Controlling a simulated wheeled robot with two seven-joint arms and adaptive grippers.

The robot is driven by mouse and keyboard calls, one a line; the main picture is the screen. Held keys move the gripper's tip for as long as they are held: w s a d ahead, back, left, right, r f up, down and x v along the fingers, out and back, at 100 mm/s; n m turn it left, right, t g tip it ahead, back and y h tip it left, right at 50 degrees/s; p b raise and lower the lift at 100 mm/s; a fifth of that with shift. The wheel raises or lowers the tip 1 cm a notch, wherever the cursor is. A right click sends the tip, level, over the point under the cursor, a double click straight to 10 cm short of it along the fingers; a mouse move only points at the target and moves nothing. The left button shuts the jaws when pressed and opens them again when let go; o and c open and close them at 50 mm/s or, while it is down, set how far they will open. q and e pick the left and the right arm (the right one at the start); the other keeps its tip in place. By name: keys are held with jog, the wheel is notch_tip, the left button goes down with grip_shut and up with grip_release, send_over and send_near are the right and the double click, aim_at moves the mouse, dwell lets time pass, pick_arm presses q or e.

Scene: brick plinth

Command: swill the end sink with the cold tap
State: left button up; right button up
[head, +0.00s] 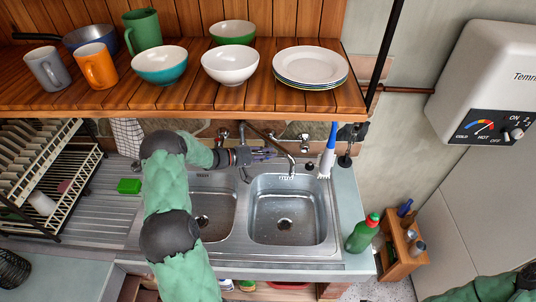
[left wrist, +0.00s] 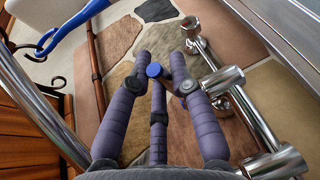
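The double sink (head: 244,238) has a left bowl (head: 212,225) and, at the right end, another bowl (head: 272,227). The end bowl looks empty, its drain showing. A chrome spout (head: 292,163) hangs over its back edge. My left gripper (head: 268,153) is at the wall behind the bowls, among the chrome tap fittings. In the left wrist view, a blue-capped tap (left wrist: 153,70) sits between the tips of my left gripper (left wrist: 160,66). Fingers hide its handle, and I cannot tell whether they press on it. My right gripper is out of view.
A wooden shelf (head: 180,97) with bowls, mugs and plates overhangs the back. A blue-handled brush (head: 328,152) hangs right of the spout. A green bottle (head: 362,234) stands at the right edge. A dish rack (head: 62,190) stands left. The space above the end bowl is clear.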

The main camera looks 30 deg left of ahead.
pick_arm(q)
jog(key=o, duration=0.4)
jog(key=shift+s+f, duration=0.1)
jog(key=shift+f, duration=0.05)
jog(key=shift+a, duration=0.1)
jog(key=v, duration=1.2)
